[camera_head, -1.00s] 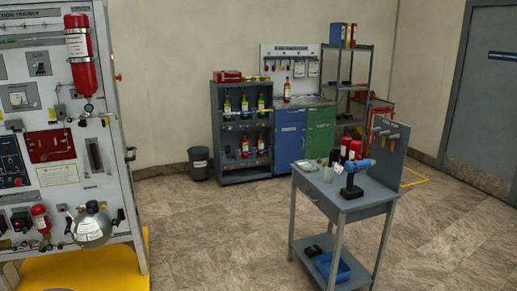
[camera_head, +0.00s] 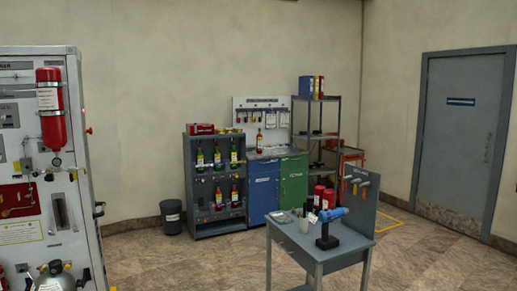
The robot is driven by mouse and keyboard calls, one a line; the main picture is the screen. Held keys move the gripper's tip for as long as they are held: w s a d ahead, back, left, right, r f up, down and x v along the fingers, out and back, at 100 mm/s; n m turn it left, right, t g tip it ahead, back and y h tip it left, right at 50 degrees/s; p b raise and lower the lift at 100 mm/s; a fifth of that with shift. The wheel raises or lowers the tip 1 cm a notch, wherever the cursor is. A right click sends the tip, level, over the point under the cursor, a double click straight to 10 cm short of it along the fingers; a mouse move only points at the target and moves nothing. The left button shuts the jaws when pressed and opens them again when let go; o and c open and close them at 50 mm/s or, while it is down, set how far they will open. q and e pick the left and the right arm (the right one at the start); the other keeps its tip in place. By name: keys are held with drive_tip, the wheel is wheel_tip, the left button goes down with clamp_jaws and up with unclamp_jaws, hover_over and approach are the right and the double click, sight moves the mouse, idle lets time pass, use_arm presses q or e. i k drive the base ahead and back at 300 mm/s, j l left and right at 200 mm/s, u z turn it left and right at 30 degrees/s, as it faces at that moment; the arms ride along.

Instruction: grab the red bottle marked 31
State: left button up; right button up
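Several red items are in view, but no number 31 is readable on any of them. A red bottle (camera_head: 259,139) stands upright on the counter by the back wall. Bottles with red parts, such as this one (camera_head: 219,199), stand on the lower tier of the dark shelf unit (camera_head: 188,185). A large red cylinder (camera_head: 52,125) is mounted upright on the trainer panel at left. Neither of my grippers shows.
The grey cart (camera_head: 345,262) with a blue drill (camera_head: 328,232) stands on the right in front. The trainer panel (camera_head: 20,155) fills the left edge. A dark bin (camera_head: 171,217) stands left of the shelf. Floor (camera_head: 180,262) between panel and cart is clear.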

sight(258, 137)
drive_tip(key=i+l, duration=0.15)
drive_tip(key=i, duration=0.35)
drive_tip(key=i+l, duration=0.15)
drive_tip(key=i, duration=0.3)
drive_tip(key=i+l, duration=0.2)
drive_tip(key=i, duration=0.3)
drive_tip(key=i+j+u, duration=0.35)
drive_tip(key=i, duration=0.95)
drive_tip(key=i+l+u, duration=0.1)
drive_tip(key=i+u, duration=0.2)
drive_tip(key=i, duration=0.95)
drive_tip(key=i+z, duration=0.15)
drive_tip(key=i, duration=0.8)
drive_tip(key=i+j+z, duration=0.1)
drive_tip(key=i, duration=0.8)
drive_tip(key=i+l+z, duration=0.1)
drive_tip(key=i+z, duration=0.8)
drive_tip(key=i+j+z, duration=0.15)
drive_tip(key=i+z, duration=0.2)
drive_tip(key=z, duration=0.15)
drive_tip(key=i+l+z, duration=0.1)
drive_tip(key=i+z, duration=0.2)
drive_tip(key=i, duration=0.55)
drive_tip(key=i+z, duration=0.25)
drive_tip(key=i, duration=0.6)
drive_tip(key=j, duration=0.05)
